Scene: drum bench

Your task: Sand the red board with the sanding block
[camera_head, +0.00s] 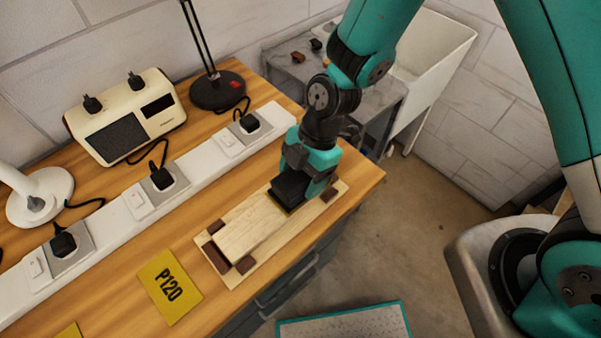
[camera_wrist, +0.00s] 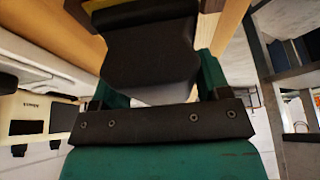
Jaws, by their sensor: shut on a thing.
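A pale wooden board (camera_head: 245,229) lies on a thin, light wooden base (camera_head: 272,249) near the bench's front edge; it looks unpainted, and I see no red board. Small dark brown blocks (camera_head: 214,255) stand around its near end. My gripper (camera_head: 303,180) points down over the board's far right end, shut on a black sanding block (camera_head: 287,193). A thin yellowish edge shows under the block, which appears to rest on the board. The block (camera_wrist: 150,55) fills the middle of the wrist view, between the teal fingers. The gripper hides the board's far end.
A yellow P120 sheet (camera_head: 170,286) lies left of the board on the wooden bench. A white power strip (camera_head: 198,155) with black plugs runs behind it. A cream radio (camera_head: 125,117) and a black lamp base (camera_head: 217,91) stand at the back. A white sink (camera_head: 425,65) is beyond the bench.

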